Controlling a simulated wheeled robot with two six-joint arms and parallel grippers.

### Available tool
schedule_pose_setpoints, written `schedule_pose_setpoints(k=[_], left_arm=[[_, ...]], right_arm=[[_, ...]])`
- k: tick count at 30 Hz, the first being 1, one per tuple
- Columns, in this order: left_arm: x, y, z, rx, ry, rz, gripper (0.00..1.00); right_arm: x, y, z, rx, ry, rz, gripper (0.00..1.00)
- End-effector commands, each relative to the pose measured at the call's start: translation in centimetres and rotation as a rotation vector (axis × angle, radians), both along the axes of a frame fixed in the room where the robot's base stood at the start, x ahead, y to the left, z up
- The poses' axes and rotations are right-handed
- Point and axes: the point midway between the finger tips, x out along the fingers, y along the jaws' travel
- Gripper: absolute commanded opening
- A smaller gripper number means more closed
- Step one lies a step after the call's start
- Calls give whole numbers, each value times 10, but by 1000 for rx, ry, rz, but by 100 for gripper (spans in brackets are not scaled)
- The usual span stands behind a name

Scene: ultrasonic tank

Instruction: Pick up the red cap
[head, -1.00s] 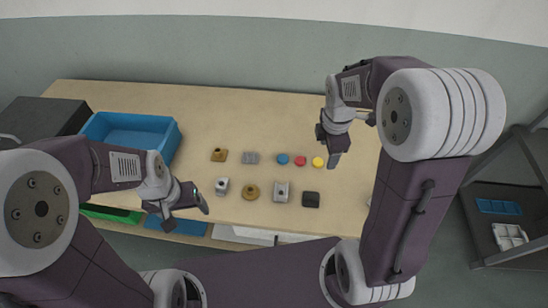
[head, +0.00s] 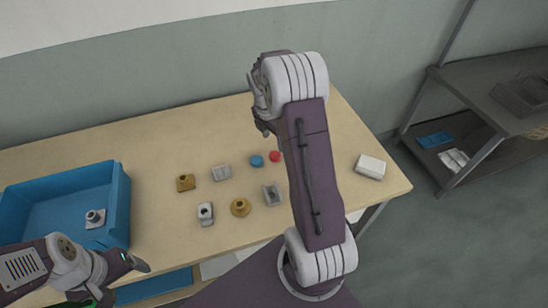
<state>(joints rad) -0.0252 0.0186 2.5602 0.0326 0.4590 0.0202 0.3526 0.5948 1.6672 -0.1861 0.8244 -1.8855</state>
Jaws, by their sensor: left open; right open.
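The red cap (head: 275,156) is a small round disc on the wooden table, just right of a blue cap (head: 257,161). My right gripper (head: 266,127) is beyond the red cap, toward the table's back, and apart from it in the picture. Its fingers are partly hidden by my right arm; it is open, and I see nothing held in it. My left gripper (head: 122,279) is open and empty at the lower left, near the front of the blue bin, far from the red cap.
Metal and brass parts, among them a brass ring (head: 240,207) and a grey block (head: 272,194), stand left of and in front of the caps. The blue bin (head: 122,205) holds a grey part (head: 95,218). A white box (head: 370,166) lies right of my arm. A dark shelf (head: 470,110) stands at right.

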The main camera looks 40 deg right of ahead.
Motion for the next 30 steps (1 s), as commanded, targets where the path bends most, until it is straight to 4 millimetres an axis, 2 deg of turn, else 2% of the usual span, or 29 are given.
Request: schedule_pose_setpoints(k=[4, 10, 16, 19, 25, 26, 30], left_arm=[[0, 0, -3, 0, 0, 0, 80], [0, 0, -4, 0, 0, 0, 80], [0, 0, -6, 0, 0, 0, 80], [0, 0, -7, 0, 0, 0, 80], [0, 0, -6, 0, 0, 0, 80], [0, 0, -6, 0, 0, 0, 80], [0, 0, -6, 0, 0, 0, 80]], right_arm=[[-1, -3, -25, 2, 4, -1, 65], [0, -4, -40, 2, 3, 1, 65], [2, -6, -76, 2, 2, 1, 65], [2, -7, -84, 1, 0, 0, 65], [3, -7, -84, 1, -1, 0, 65], [3, -7, -84, 1, -1, 0, 59], [3, -7, -84, 1, -1, 0, 20]])
